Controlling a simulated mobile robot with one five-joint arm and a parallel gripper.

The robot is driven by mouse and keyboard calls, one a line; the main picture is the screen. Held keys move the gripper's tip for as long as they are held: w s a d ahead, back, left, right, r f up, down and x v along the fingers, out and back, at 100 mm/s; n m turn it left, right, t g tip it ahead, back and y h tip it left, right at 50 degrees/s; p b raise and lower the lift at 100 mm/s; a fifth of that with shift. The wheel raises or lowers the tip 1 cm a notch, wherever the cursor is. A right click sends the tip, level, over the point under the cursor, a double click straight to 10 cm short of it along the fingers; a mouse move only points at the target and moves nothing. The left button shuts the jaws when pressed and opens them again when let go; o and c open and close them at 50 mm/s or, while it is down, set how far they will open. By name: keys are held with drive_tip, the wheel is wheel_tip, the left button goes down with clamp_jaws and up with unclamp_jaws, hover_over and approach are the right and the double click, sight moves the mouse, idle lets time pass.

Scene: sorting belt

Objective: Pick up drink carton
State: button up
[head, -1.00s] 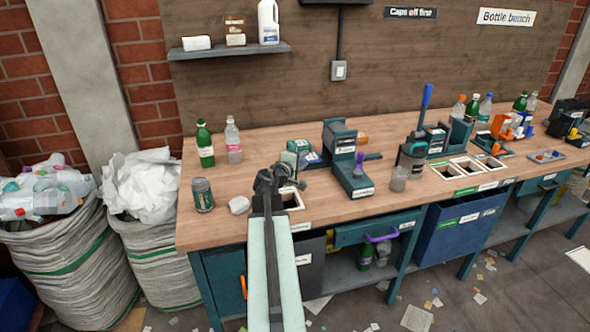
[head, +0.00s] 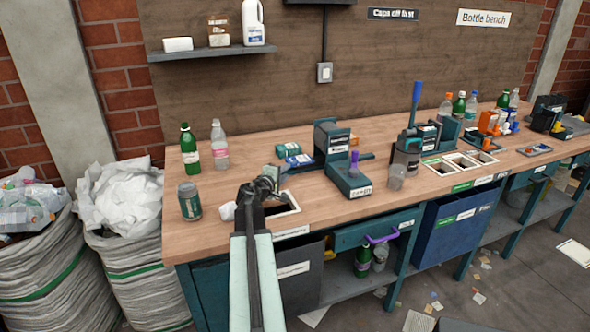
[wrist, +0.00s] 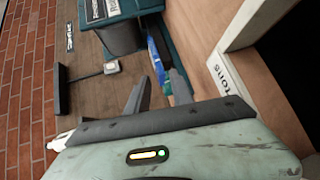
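Small box-like cartons lie on the bench behind my gripper in the head view: a teal one (head: 288,149), a blue and white one (head: 299,160), and a pale green block (head: 271,174) partly behind the gripper. I cannot tell which is the drink carton. My gripper (head: 264,188) is over the bench by a framed opening (head: 285,209). In the wrist view my gripper (wrist: 158,88) has its two fingers apart with nothing held between them. A blue and green item (wrist: 157,62) shows beyond the fingers, partly hidden by them.
A grey-green can (head: 189,201) and a white crumpled piece (head: 228,211) are left of my gripper. Green (head: 189,151) and clear (head: 219,146) bottles stand behind. A teal bench device (head: 348,172) stands to the right. Bare wood lies around the can.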

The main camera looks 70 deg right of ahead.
sight(295, 165)
drive_tip(key=b+x, duration=0.1)
drive_tip(key=x, duration=0.6)
drive_tip(key=shift+d+f, duration=0.1)
drive_tip(key=shift+d, duration=0.05)
drive_tip(key=shift+s, duration=0.1)
drive_tip(key=shift+c, duration=0.4)
clamp_jaws()
wheel_tip(295, 165, up, 3)
drive_tip(key=p, duration=0.2)
drive_tip(key=shift+f+p, duration=0.1)
drive_tip(key=shift+p, duration=0.25)
drive_tip(key=shift+f, duration=0.15)
drive_tip(key=r+p+v, duration=0.2)
drive_tip(key=p+v, duration=0.2)
drive_tip(key=v, duration=1)
drive_tip(key=shift+r+p, duration=0.2)
drive_tip(key=shift+p, duration=0.1)
